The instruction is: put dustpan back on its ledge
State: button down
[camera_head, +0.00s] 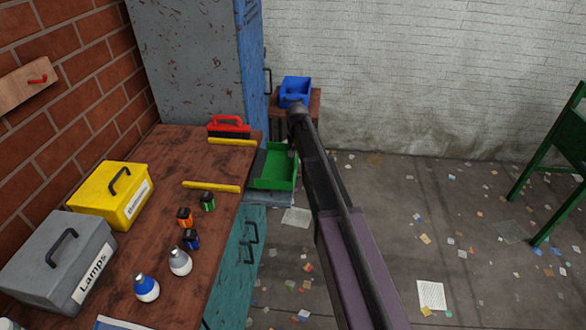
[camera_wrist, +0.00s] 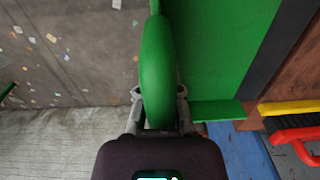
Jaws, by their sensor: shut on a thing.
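The green dustpan (camera_head: 272,168) is at the right edge of the wooden workbench, its dark lip towards the bench and its body reaching out past the edge. In the wrist view its green pan (camera_wrist: 215,45) fills the upper right, and its rounded handle (camera_wrist: 157,65) runs between my fingers. My gripper (camera_wrist: 160,95) is shut on that handle. In the head view my arm hides the gripper and handle. Two yellow strips (camera_head: 211,187) lie on the bench, one on each side of the dustpan's lip. I cannot tell whether the lip touches the bench.
A red-handled brush (camera_head: 228,127) lies beyond the far strip; it shows in the wrist view (camera_wrist: 300,135). Small bottles, bulbs, a yellow box (camera_head: 110,195) and a grey Lamps box (camera_head: 62,262) occupy the bench. A blue bin (camera_head: 295,90) and a locker stand behind. Litter dots the floor.

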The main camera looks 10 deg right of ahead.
jog(key=shift+a, duration=0.1)
jog(key=shift+s+a, duration=0.2)
jog(key=shift+s, duration=0.05)
jog(key=shift+s+a+f+b, duration=0.15)
jog(key=shift+a+f+b, duration=0.05)
jog(key=shift+f+b, duration=1.65)
jog(key=shift+f, duration=0.2)
jog(key=c, duration=0.8)
grip_release()
jog(key=shift+r, duration=0.1)
jog(key=shift+r, duration=0.2)
notch_tip(320, 180, up, 12)
jog(key=p, duration=1.2)
jog(key=shift+d, duration=0.1)
